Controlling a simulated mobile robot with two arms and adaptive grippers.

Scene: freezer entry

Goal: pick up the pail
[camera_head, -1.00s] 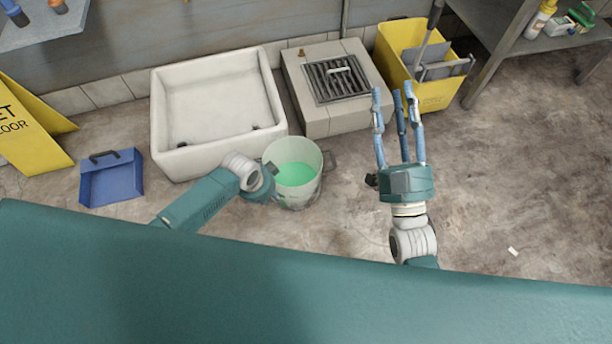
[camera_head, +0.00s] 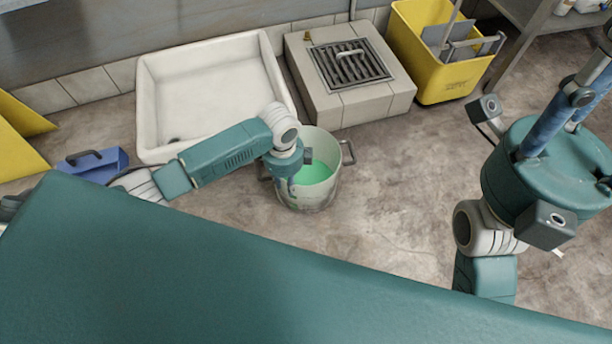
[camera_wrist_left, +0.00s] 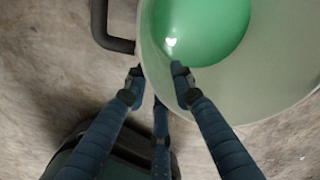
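The pail (camera_head: 330,184) is pale, holds green liquid and stands upright on the floor, a dark handle at each side. My left gripper (camera_head: 291,186) is at its left rim, pointing down; the arm hides part of that side. In the left wrist view the gripper (camera_wrist_left: 157,82) has its fingers apart, one over the inside of the pail (camera_wrist_left: 215,85) and others outside the wall, with the rim between them. A dark handle (camera_wrist_left: 112,42) is just beyond. My right gripper (camera_head: 580,95) is raised at the right, empty, its fingertips partly out of frame.
A white basin (camera_head: 205,95) stands behind the pail, with a tiled block and drain grate (camera_head: 350,65) beside it. A yellow mop bucket (camera_head: 440,60) is at the back right. Floor right of the pail is clear.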

